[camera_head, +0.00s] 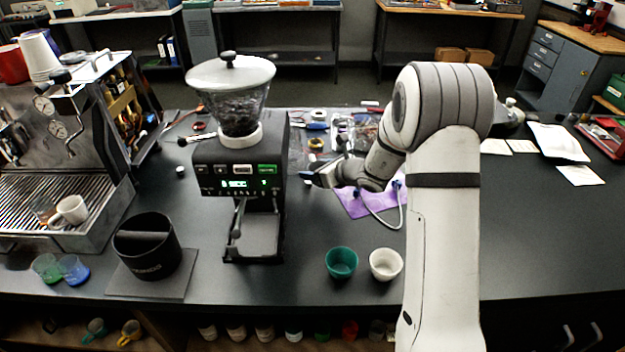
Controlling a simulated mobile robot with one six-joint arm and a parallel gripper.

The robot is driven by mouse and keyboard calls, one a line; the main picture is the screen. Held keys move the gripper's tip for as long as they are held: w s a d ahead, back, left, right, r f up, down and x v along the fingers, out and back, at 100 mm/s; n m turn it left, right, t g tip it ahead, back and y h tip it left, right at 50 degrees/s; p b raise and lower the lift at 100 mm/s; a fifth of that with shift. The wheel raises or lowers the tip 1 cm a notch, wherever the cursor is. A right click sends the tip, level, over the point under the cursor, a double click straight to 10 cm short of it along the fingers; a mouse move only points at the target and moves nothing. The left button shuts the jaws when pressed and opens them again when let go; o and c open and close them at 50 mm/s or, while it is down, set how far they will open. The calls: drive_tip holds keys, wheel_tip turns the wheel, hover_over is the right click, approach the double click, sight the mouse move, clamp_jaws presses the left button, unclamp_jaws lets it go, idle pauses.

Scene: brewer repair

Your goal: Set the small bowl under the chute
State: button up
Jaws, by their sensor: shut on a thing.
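Two small bowls stand upright side by side near the front edge of the counter: a green bowl (341,262) and a white bowl (385,265). The black grinder (212,172) stands to their left, with its chute area (240,203) below the lit display and a tray (258,237) beneath. No bowl shows on that tray. My gripper (315,177) is beside the grinder's right side, behind and above the bowls and apart from them. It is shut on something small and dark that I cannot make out.
An espresso machine (100,200) with a white cup (70,210) is at the left. A black knock box (147,247) stands between it and the grinder. A purple cloth (357,204) and loose tools lie behind the bowls. The counter at the right front (540,240) is clear.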

wheel_tip(320, 180, down, 4)
idle(0.4)
drive_tip(key=shift+f, duration=0.25)
drive_tip(key=o, duration=1.1)
drive_tip(key=shift+r, duration=0.1)
drive_tip(key=shift+o, duration=0.2)
